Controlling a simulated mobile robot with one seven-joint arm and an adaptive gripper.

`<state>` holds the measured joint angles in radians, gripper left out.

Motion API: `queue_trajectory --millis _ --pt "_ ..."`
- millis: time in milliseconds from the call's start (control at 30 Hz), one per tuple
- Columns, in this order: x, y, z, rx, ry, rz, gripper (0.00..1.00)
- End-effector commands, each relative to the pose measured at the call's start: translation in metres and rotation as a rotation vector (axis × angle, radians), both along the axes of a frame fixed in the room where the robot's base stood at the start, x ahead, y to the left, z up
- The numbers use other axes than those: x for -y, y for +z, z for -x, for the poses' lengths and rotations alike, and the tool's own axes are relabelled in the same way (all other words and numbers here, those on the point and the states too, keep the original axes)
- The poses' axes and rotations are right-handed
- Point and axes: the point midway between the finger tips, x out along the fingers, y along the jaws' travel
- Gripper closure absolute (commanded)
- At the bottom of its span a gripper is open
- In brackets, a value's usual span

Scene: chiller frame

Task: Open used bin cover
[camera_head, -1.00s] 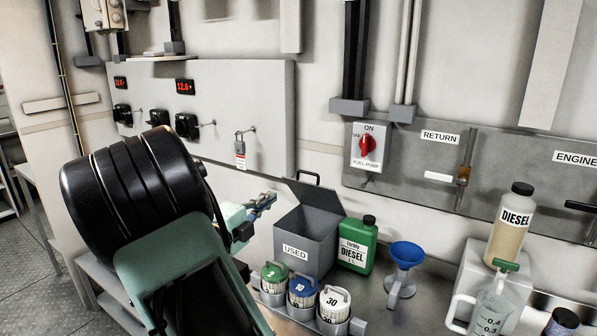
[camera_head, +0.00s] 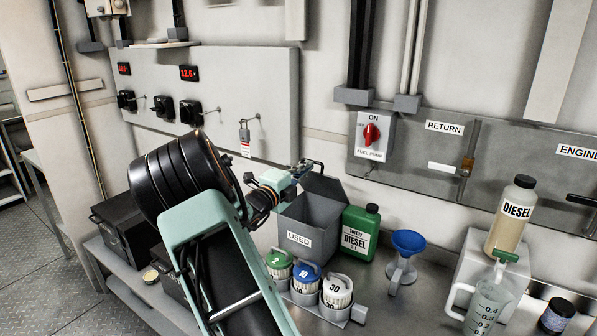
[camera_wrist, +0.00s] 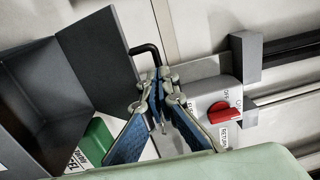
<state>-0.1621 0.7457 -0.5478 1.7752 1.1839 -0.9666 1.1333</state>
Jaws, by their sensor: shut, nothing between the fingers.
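The used bin (camera_head: 296,239) is a grey box labelled USED on the bench, left of the green jug. Its grey cover (camera_head: 325,190) stands raised at the back and the inside is open to view; the wrist view shows the bin (camera_wrist: 45,90) and cover (camera_wrist: 98,62) at left. A black bent handle (camera_wrist: 147,50) sticks out from the cover's outer side. My gripper (camera_head: 299,170) is behind the bin's top, by the raised cover. In the wrist view its blue-padded fingers (camera_wrist: 160,76) are shut and empty, with tips close to the handle; contact cannot be told.
The green diesel jug (camera_head: 360,232) and blue funnel (camera_head: 408,241) stand right of the bin. Several filter canisters (camera_head: 306,285) sit in front. The wall fuel pump switch (camera_head: 371,135) is behind. A diesel bottle (camera_head: 511,217) and measuring jug (camera_head: 487,305) stand at right.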

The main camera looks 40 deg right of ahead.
Motion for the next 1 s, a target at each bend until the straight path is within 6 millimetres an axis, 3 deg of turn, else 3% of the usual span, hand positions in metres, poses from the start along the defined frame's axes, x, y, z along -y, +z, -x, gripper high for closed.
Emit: queue_trajectory --millis 433,1000 --pt "0.004 0.001 -0.002 0.000 0.000 -0.001 1.00" --pt "0.022 0.018 -0.008 -0.039 -0.001 -0.098 1.00"
